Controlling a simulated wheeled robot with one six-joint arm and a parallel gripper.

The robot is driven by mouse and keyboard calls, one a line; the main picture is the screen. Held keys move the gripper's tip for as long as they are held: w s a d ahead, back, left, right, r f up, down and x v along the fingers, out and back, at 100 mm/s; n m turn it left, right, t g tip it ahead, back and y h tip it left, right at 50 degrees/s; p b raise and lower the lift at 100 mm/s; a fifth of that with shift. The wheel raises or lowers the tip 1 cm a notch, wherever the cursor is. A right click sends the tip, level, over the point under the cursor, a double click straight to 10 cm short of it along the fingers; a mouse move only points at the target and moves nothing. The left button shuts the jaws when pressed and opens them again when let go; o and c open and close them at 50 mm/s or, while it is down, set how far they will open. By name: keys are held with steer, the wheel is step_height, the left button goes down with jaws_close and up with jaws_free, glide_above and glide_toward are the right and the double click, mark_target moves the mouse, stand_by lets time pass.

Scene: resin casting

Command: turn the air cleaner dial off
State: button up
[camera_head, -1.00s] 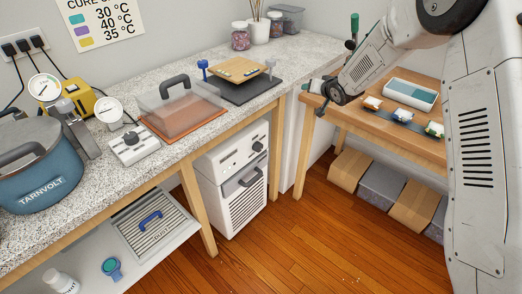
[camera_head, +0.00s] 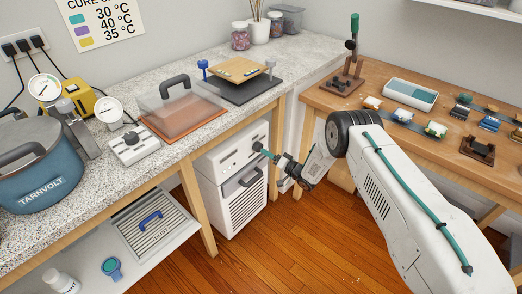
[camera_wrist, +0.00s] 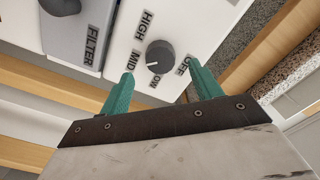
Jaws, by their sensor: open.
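The white air cleaner (camera_head: 225,172) stands on the floor under the counter. In the head view my gripper (camera_head: 266,154) is close in front of the dial at the panel's upper right. I cannot tell whether the fingertips touch anything.
A grey filter drawer handle (camera_head: 250,177) sits below the dial; its FILTER label (camera_wrist: 92,45) is left in the wrist view. A wooden counter leg (camera_head: 274,150) stands right beside the air cleaner. The speckled counter (camera_head: 205,150) overhangs it. The wooden floor (camera_head: 270,245) in front is clear.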

mark_target(258, 147)
steer(key=shift+x, duration=2.8)
steer(key=c, duration=1)
